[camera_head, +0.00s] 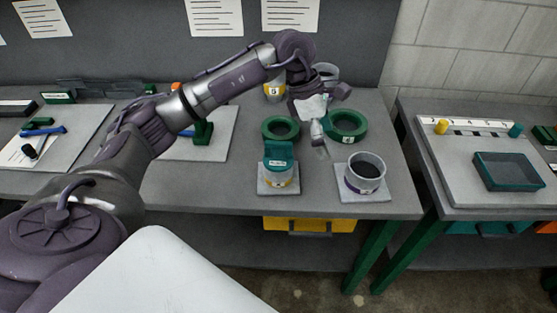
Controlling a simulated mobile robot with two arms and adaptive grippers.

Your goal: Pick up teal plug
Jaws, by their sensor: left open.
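A teal block-like piece (278,153), which may be the teal plug, sits on a short light-coloured cylinder with a yellow band, on a square grey plate (263,188) near the bench's front edge. A small teal cylinder (516,130) also stands on the board at the right, so I cannot tell for certain which is the plug. My left gripper (327,122) is open, above the bench, to the right of the teal block and apart from it. Its fingers partly overlap the view of the green rings. My right gripper is not in view.
A teal tray (506,171) and yellow cylinder (441,127) are on the right bench. A gap separates the benches.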

